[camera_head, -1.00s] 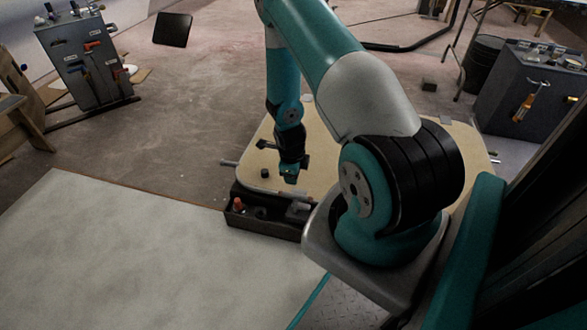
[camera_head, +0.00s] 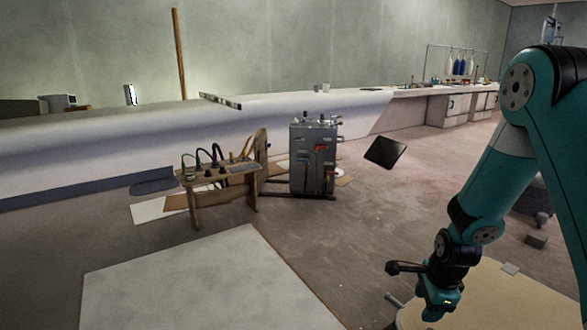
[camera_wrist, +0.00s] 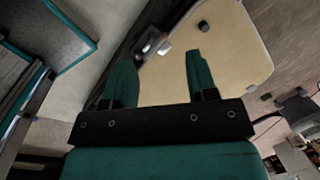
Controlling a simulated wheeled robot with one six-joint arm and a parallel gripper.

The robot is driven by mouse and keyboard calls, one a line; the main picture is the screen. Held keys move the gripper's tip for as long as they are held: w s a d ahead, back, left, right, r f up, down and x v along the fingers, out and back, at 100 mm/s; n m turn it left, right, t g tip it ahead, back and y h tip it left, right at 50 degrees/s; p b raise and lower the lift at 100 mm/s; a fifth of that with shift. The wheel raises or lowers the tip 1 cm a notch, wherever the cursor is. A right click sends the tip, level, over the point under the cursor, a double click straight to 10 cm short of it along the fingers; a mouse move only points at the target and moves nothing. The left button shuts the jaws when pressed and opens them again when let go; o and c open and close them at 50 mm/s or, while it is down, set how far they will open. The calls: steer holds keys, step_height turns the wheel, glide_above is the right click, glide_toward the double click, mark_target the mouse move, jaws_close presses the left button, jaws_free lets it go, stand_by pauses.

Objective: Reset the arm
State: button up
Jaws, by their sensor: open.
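My gripper (camera_wrist: 160,80) shows in the wrist view with its two teal fingers apart and nothing between them. In the head view my gripper (camera_head: 434,312) hangs at the end of my arm, low at the right, over the pale wooden board (camera_head: 490,295). The board also fills the upper middle of the wrist view (camera_wrist: 225,60). My arm is bent, with its forearm slanting down to the left.
A dark tray (camera_wrist: 135,42) with small items lies along the board's edge, and a small dark piece (camera_wrist: 204,26) lies on the board. A pale panel (camera_head: 200,285), a wooden bench (camera_head: 225,184) and a grey tool cabinet (camera_head: 313,158) stand left and ahead. Open floor lies between.

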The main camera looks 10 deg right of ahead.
steer(key=s+a+r+n+y, duration=0.2)
steer(key=s+a+r+n, duration=0.2)
steer(key=a+r+n, duration=1)
steer(key=s+a+r+n+g+y, duration=0.1)
steer(key=s+a+r+n, duration=0.4)
steer(key=s+n, duration=0.3)
steer(key=s+a+r+n+g+y, duration=0.1)
steer(key=s+a+r+n, duration=0.5)
steer(key=s, duration=0.3)
step_height(320, 180, up, 28)
steer(key=d+p, duration=0.1)
steer(key=p, duration=2.7)
steer(key=shift+w+d, duration=0.2)
steer(key=shift+w, duration=0.2)
